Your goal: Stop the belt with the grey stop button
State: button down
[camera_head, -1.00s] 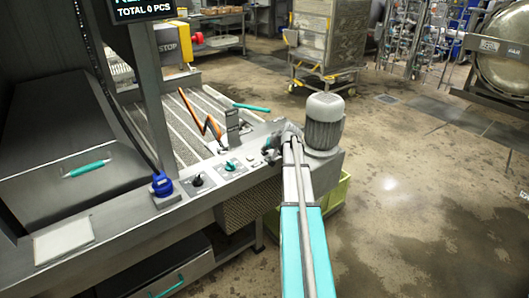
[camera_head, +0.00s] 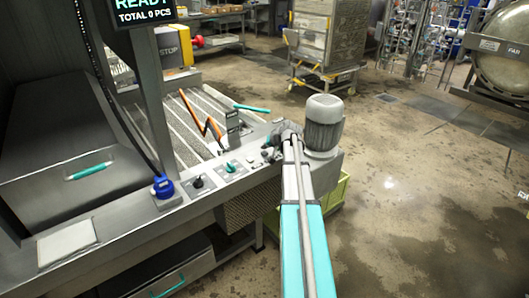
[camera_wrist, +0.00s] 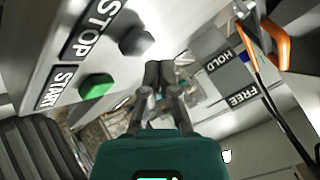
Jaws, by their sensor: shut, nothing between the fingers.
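The grey stop button (camera_wrist: 136,41) sticks up from the metal panel beside the word STOP in the wrist view. The green start button (camera_wrist: 96,87) sits beside it, by the word START. My gripper (camera_wrist: 158,72) is shut and empty, its fingertips just right of and below the grey button in the picture. A small gap shows between them in the picture; the depth is hard to judge. In the head view my gripper (camera_head: 268,151) is low over the far right end of the control panel (camera_head: 210,176), and the two buttons cannot be made out clearly there.
A grey motor (camera_head: 325,122) stands just right of my gripper. A HOLD/FREE plate (camera_wrist: 228,76) and an orange-handled lever (camera_wrist: 276,45) lie to the right in the wrist view. A blue knob (camera_head: 163,187) and a black knob (camera_head: 197,182) are further left. A display (camera_head: 143,14) reads READY, TOTAL 0 PCS.

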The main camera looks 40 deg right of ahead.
aim_at(265, 152)
jog(key=shift+r+p, duration=2.5)
jog(key=shift+p, duration=0.05)
jog(key=a+g, duration=0.1)
jog(key=a, duration=0.4)
jog(key=s+a+n+p, duration=0.1)
jog(key=a, duration=0.4)
jog(key=a+f+n+g+y, duration=0.1)
jog(key=a, duration=0.4)
jog(key=shift+s+a+g, duration=0.1)
jog(key=shift+s+g, duration=0.1)
jog(key=shift+g, duration=0.1)
jog(key=s+a, duration=0.1)
jog(key=a, duration=0.3)
jog(key=s+a+n+g+p, duration=0.1)
jog(key=a, duration=0.3)
jog(key=s+a+n+g, duration=0.1)
jog(key=s+a, duration=0.1)
jog(key=a, duration=0.1)
jog(key=shift+a+f, duration=0.25)
jog(key=shift+a, duration=0.15)
jog(key=s+a+n+g+h+p, duration=0.2)
jog(key=s+a+n+g+p, duration=0.1)
jog(key=s+a, duration=1.2)
jog(key=shift+a+r+n+g, duration=0.4)
jog(key=shift+a+g, duration=0.4)
jog(key=shift+a, duration=0.4)
jog(key=shift+w, duration=0.1)
